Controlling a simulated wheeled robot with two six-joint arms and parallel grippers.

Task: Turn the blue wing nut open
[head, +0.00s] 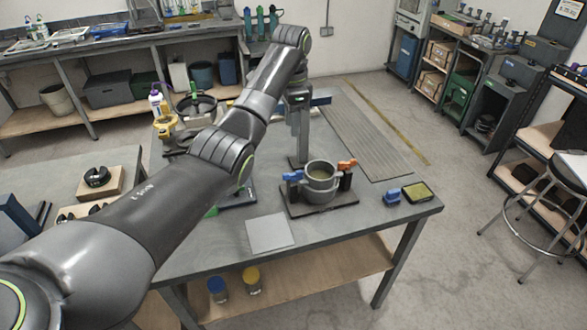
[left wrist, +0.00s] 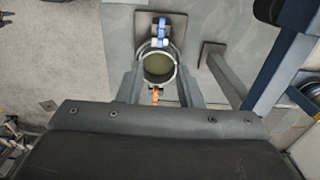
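A grey open-topped pot (head: 321,184) stands on a dark square base plate (head: 322,209) on the workbench. The blue wing nut (head: 292,178) sits on its left side, and an orange wing nut (head: 347,166) on its right. In the left wrist view the blue wing nut (left wrist: 161,32) is above the pot (left wrist: 159,67), with the orange one (left wrist: 155,95) below. My left gripper (head: 298,97) hangs high over the bench; in its wrist view its two fingers (left wrist: 160,78) are spread and empty, appearing either side of the pot. My right gripper is not in view.
A grey post (head: 299,135) stands behind the pot. A blue block (head: 391,197) and a dark-rimmed yellow-green box (head: 418,191) lie near the right bench edge. A light grey sheet (head: 270,233) lies at the front. The bench between sheet and blue block looks clear.

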